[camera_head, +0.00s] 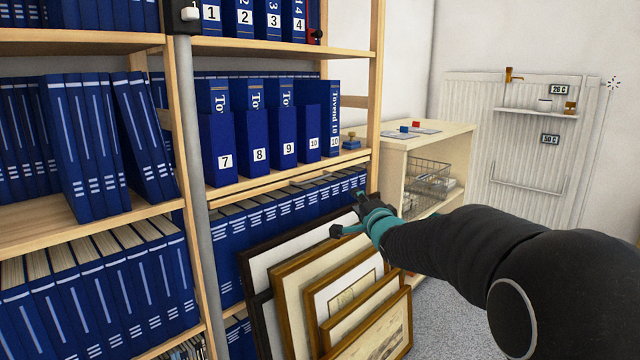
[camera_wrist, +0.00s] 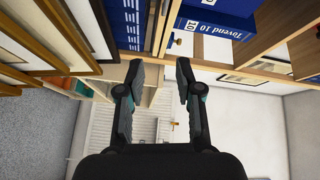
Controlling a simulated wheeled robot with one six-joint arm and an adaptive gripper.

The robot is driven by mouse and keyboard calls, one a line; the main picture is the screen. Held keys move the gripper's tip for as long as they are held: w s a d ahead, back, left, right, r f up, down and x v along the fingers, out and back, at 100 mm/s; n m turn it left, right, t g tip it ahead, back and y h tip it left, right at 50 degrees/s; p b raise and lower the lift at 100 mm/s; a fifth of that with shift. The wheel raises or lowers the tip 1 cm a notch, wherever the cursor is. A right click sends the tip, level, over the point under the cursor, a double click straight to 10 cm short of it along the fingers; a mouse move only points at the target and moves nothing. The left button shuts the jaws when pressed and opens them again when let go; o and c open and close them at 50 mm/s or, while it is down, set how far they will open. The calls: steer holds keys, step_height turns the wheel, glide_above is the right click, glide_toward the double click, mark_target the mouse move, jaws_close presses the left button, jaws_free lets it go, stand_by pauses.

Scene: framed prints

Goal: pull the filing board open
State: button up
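A thin pale wooden edge (camera_head: 262,186) runs just beneath the shelf that bears the numbered blue binders; it may be the filing board, and it lies flush under that shelf. I cannot make out a handle on it. My gripper (camera_head: 347,214) is in front of the lower blue binders, just above the framed prints and below the right end of this edge. In the wrist view my gripper (camera_wrist: 159,75) has its two fingers apart with nothing between them. The wrist view looks past the shelf's wooden edges.
Several framed prints (camera_head: 345,295) lean against the lower shelf. Blue binders (camera_head: 275,110) fill the shelves. A grey post (camera_head: 192,150) stands at left. A low cabinet (camera_head: 395,180) with a wire basket (camera_head: 428,178) stands at right, before a radiator (camera_head: 530,205). Carpet (camera_head: 450,325) is clear at lower right.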

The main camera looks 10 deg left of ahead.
mark_target(317, 179)
steer(key=w+a+y, duration=0.1)
steer(key=w+a, duration=0.3)
steer(key=w, duration=0.1)
steer(key=w+a+y, duration=0.1)
steer(key=w+a, duration=0.3)
steer(key=w, duration=0.1)
steer(key=w+a+m+y, duration=0.1)
steer(key=w+a, duration=0.3)
steer(key=w, duration=0.1)
steer(key=shift+w+r, duration=0.25)
steer(key=shift+w, duration=0.15)
steer(key=shift+c, duration=0.2)
jaws_close()
